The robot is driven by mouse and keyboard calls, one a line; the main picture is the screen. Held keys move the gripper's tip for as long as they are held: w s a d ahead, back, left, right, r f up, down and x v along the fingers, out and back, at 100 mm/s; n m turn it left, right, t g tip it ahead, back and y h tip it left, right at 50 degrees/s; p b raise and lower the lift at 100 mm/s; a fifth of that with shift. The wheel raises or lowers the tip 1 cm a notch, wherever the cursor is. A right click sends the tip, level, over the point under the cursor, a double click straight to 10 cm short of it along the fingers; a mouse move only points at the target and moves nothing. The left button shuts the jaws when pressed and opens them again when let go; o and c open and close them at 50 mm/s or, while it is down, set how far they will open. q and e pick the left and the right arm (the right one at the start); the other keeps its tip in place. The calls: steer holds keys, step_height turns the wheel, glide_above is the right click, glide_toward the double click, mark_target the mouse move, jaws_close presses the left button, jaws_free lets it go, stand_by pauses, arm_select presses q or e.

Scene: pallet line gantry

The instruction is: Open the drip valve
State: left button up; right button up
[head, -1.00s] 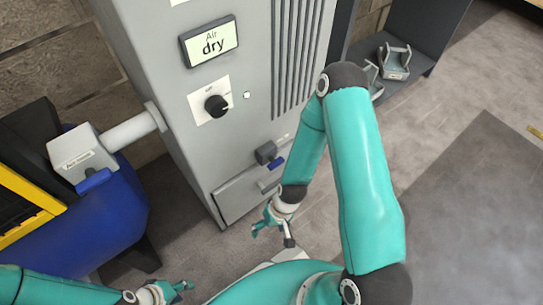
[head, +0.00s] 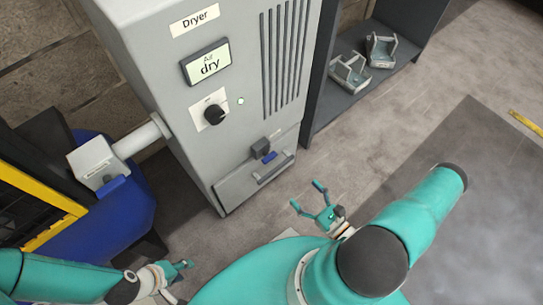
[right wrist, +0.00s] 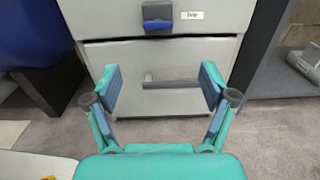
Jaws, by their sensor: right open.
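The drip valve (head: 261,147) is a small dark grey block with a blue lever (head: 269,157) low on the dryer's front. In the right wrist view the valve (right wrist: 157,10) is at the top centre, beside a small label that seems to read "Drip". Its blue lever (right wrist: 158,25) lies across the block's lower edge. My right gripper (head: 307,195) is open and empty, in front of the dryer and apart from the valve. In the right wrist view its spread fingers (right wrist: 160,82) frame the drawer handle below the valve without touching it. My left gripper (head: 182,275) is at the lower left, away from the valve.
The dryer (head: 155,85) has a display reading "Air dry" (head: 206,62), a black knob (head: 214,113) and a drawer handle (head: 276,169) below the valve. A blue tank (head: 125,205) stands left. A dark shelf (head: 340,98) with grey brackets stands right. Floor before the dryer is clear.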

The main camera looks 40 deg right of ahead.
mark_target(270, 157)
steer(key=w, duration=0.5)
steer(key=w+a+b, duration=0.1)
steer(key=w, duration=0.5)
steer(key=w+b, duration=0.1)
steer(key=w, duration=0.4)
steer(key=shift+w+a, duration=0.15)
steer(key=shift+a, duration=0.05)
steer(key=c, duration=1.2)
steer(key=shift+o, duration=0.2)
